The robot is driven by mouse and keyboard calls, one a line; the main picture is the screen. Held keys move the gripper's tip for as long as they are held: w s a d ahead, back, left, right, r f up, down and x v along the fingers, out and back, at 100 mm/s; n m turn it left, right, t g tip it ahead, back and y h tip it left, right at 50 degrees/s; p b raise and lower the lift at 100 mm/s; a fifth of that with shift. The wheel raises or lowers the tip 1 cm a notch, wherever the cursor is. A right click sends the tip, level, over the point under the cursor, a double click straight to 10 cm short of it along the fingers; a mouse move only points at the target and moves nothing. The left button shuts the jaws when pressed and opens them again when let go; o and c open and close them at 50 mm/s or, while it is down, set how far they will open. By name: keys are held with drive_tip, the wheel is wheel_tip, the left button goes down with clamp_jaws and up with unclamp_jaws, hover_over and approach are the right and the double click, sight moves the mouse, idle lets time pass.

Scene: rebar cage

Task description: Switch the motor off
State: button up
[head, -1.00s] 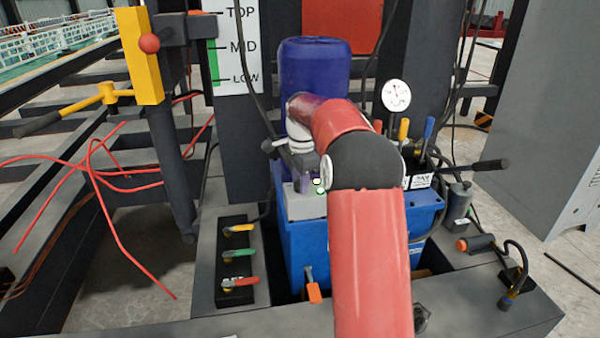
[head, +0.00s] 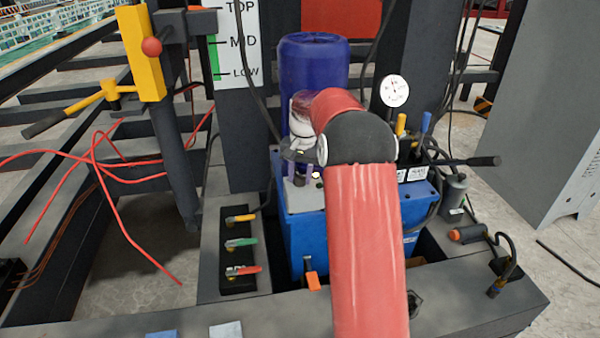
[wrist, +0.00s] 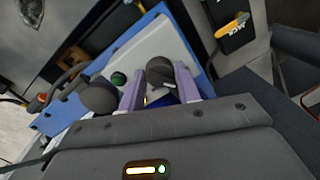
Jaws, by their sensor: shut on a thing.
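The motor (head: 312,75) is a dark blue upright cylinder above the blue power unit (head: 305,240). A pale grey switch panel (head: 302,198) sits at its front left. My gripper (head: 302,178) is at this panel, pointing down, partly hidden by my red arm. In the wrist view, the two purple fingers of my gripper (wrist: 158,85) are on either side of a black rotary knob (wrist: 160,70) and shut on it. A green button (wrist: 118,80) is left of the knob. A dark round knob (wrist: 98,96) shows beside the left finger.
Yellow, green and red valve levers (head: 240,244) are in a row at left. A gauge (head: 394,91) and upright coloured levers (head: 402,124) stand right of my arm. An orange-handled lever (head: 312,280) is in front. Red hoses (head: 120,210) hang at far left.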

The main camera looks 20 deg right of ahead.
drive_tip(key=shift+n, duration=1.1)
drive_tip(key=o, duration=0.9)
drive_tip(key=shift+d, duration=0.1)
drive_tip(key=shift+o, duration=0.2)
drive_tip(key=r, duration=0.7)
drive_tip(key=shift+s+d+r, duration=0.1)
drive_tip(key=shift+d+r, duration=0.1)
drive_tip(key=shift+r, duration=0.15)
